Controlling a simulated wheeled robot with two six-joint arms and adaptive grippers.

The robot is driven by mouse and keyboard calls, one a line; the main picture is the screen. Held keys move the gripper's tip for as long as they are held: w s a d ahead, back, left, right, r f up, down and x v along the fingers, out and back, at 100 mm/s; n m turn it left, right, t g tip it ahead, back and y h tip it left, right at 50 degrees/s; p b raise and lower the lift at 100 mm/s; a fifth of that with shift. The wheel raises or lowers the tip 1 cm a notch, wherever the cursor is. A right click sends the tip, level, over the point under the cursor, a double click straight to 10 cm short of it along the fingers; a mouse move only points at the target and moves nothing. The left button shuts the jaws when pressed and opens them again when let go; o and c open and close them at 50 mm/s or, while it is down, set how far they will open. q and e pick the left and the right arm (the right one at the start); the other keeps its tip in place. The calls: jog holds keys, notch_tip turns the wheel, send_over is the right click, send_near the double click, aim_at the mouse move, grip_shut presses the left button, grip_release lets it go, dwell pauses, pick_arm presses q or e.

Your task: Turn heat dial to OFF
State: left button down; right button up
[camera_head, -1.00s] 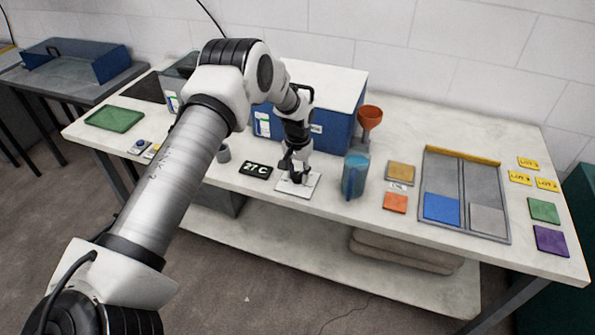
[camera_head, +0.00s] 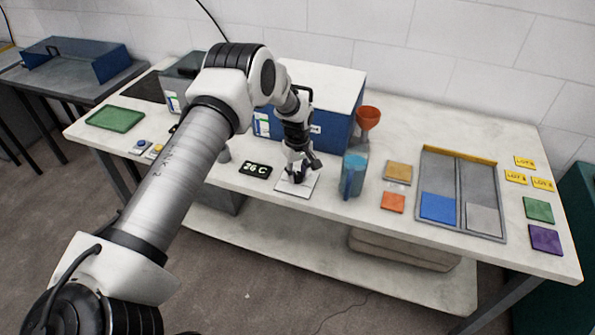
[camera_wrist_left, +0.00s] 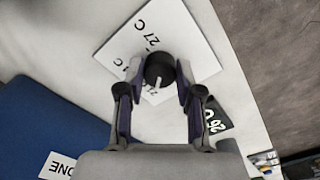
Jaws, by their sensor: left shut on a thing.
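The heat dial (camera_wrist_left: 159,71) is a dark round knob with a pale pointer line, on a white plate (camera_wrist_left: 196,25) printed with temperature marks such as "27 C". In the left wrist view my left gripper (camera_wrist_left: 160,78) has a finger on each side of the dial and is shut on it. In the head view my left gripper (camera_head: 298,175) points down at the white plate (camera_head: 291,188) and hides most of the dial. An OFF mark cannot be made out. My right gripper is not in view.
A black display (camera_head: 256,169) reading "26 C" lies left of the plate. A blue jug (camera_head: 354,174) stands close to its right. A blue box (camera_head: 338,125) with a white top is behind. Orange and tan tiles lie further right.

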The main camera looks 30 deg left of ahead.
aim_at(297, 174)
pick_arm(q)
jog(key=n+p, duration=0.1)
jog(key=n, duration=0.4)
jog(key=shift+n, duration=0.3)
jog(key=n+p, duration=0.1)
jog(key=n, duration=0.3)
jog(key=shift+n, duration=0.3)
jog(key=shift+f, duration=0.1)
jog(key=c, duration=0.8)
grip_release()
jog(key=shift+c, duration=0.2)
jog(key=shift+o, duration=0.4)
jog(key=shift+a, duration=0.15)
notch_tip(297, 174, up, 12)
